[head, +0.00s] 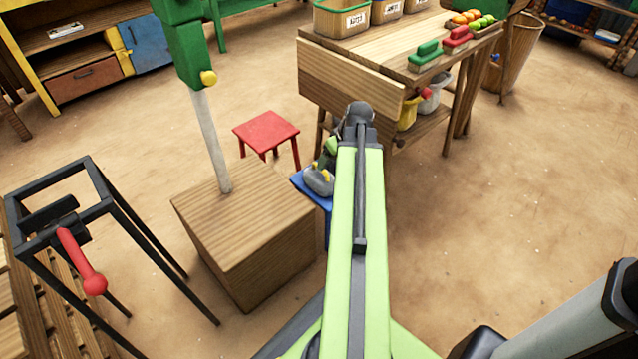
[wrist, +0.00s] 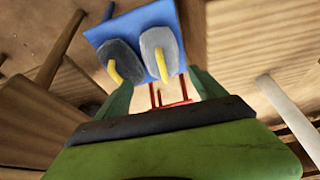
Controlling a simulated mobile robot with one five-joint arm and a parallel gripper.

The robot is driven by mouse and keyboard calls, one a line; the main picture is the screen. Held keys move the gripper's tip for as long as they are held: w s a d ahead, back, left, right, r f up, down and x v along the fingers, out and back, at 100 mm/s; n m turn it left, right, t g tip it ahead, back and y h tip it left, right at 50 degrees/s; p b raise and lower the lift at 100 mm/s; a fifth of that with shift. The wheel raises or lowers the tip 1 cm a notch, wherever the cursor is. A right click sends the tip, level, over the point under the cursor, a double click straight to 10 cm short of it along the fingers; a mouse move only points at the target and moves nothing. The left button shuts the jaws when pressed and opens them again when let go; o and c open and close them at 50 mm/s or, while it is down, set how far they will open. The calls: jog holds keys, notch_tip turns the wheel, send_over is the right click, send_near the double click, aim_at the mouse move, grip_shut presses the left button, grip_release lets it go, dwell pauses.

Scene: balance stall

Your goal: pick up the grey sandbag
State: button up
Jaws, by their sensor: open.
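The grey sandbag (wrist: 158,38) is light grey with a yellow handle. It lies on a blue stand (wrist: 165,12), beside a darker, charcoal bag (wrist: 122,54) that also has a yellow handle. In the head view a grey bag (head: 317,182) shows on the blue stand (head: 325,203), left of my arm. My gripper (wrist: 160,84) is open, with green fingers apart on both sides of the wrist view. The bags appear just beyond the fingertips, and nothing is held. In the head view my arm hides part of the stand and gripper.
A wooden block with a white post (head: 208,140) stands left of the blue stand, and a red stool (head: 266,130) is behind it. A wooden counter (head: 352,82) with containers is behind my arm. A black frame (head: 90,190) is at left. Floor at right is clear.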

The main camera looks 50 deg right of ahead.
aim_at(325, 171)
jog(key=b+x, duration=0.9)
jog(key=x, duration=0.2)
jog(key=shift+s+f, duration=0.1)
jog(key=shift+s, duration=0.05)
jog(key=b+x, duration=0.5)
jog(key=shift+w+a, duration=0.1)
jog(key=shift+w, duration=0.3)
jog(key=c, duration=1.7)
jog(key=shift+p, duration=0.3)
jog(key=shift+r, duration=0.3)
notch_tip(325, 171, up, 10)
jog(key=p, duration=1)
